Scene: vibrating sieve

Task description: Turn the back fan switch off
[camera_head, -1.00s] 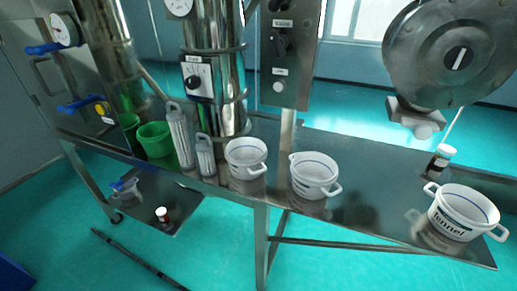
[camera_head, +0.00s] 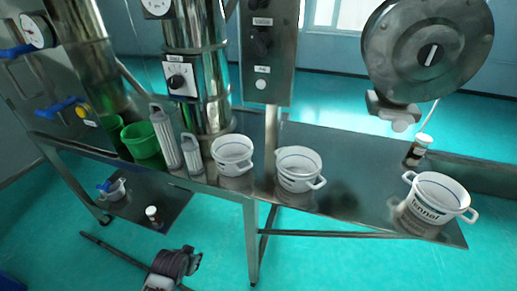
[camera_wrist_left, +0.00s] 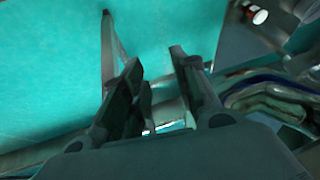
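A white switch plate with a black knob (camera_head: 177,82) is on the steel cylinder behind the table; its small label is hard to read. A grey panel (camera_head: 268,55) right of it carries another dark knob (camera_head: 261,42). The round metal housing (camera_head: 428,48) at the right has a black knob with a white mark. I cannot tell which is the back fan switch. My left gripper (camera_head: 186,254) is low in front of the table, away from all knobs. In the left wrist view its fingers (camera_wrist_left: 156,60) are apart with nothing between them. My right gripper is not in view.
Blue-handled valves (camera_head: 60,106) are at the left. A lower shelf (camera_head: 155,192) holds a small jar. The floor in front is open.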

